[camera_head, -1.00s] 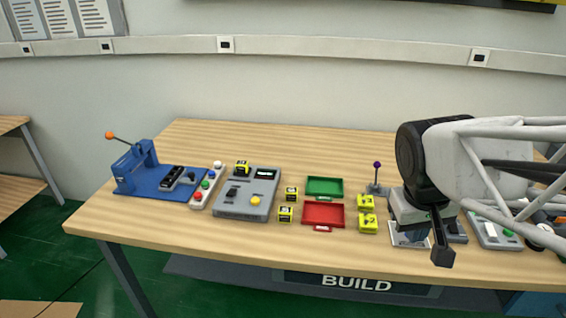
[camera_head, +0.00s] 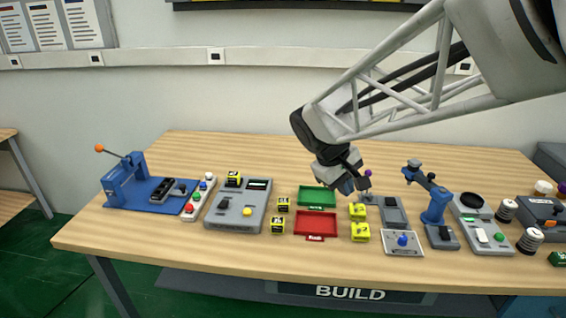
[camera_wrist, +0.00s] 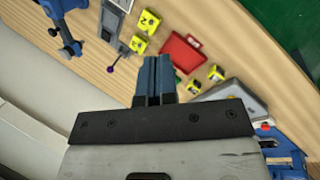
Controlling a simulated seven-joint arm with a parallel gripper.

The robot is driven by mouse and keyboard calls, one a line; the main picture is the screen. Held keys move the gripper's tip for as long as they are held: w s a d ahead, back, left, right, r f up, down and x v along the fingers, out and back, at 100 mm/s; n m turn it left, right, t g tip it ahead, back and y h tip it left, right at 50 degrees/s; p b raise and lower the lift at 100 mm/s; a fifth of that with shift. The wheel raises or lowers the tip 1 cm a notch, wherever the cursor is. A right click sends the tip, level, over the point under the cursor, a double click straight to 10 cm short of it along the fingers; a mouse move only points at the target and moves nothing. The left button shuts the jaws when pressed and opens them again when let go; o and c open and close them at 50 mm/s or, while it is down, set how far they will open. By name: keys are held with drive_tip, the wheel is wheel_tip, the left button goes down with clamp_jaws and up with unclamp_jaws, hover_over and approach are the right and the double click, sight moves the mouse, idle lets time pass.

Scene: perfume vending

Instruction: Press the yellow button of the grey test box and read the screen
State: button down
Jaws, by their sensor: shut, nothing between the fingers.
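The grey test box (camera_head: 222,219) lies flat on the table, left of the middle. Its round yellow button (camera_head: 247,211) is near the front right, and its small dark screen (camera_head: 258,185) at the back right shows a pale patch too small to read. A yellow-and-black block (camera_head: 233,179) is at its back left corner. My gripper (camera_head: 346,187) is shut and empty, above the table to the right of the box, over the green tray's right side. In the wrist view the shut fingers (camera_wrist: 155,78) point over the table; the box (camera_wrist: 236,93) is partly hidden behind my gripper's body.
A green tray (camera_head: 334,201) and a red tray (camera_head: 301,231) lie between gripper and box, with yellow blocks beside them (camera_head: 283,204) (camera_head: 360,232). A blue press (camera_head: 124,183) and a button strip (camera_head: 198,196) stand left. A blue stand (camera_head: 436,206) and other devices crowd the right.

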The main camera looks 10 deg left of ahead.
drive_tip(key=w+a+f+n+t+h, duration=0.15)
drive_tip(key=w+a+f+n, duration=0.25)
drive_tip(key=w+a, duration=0.6)
drive_tip(key=n+t+h, duration=0.2)
drive_tip(key=n, duration=0.2)
hover_over(247, 212)
wheel_tip(247, 212, down, 8)
drive_tip(key=shift+r, duration=0.2)
drive_tip(key=shift+f, duration=0.1)
drive_tip(key=shift+f, duration=4.3)
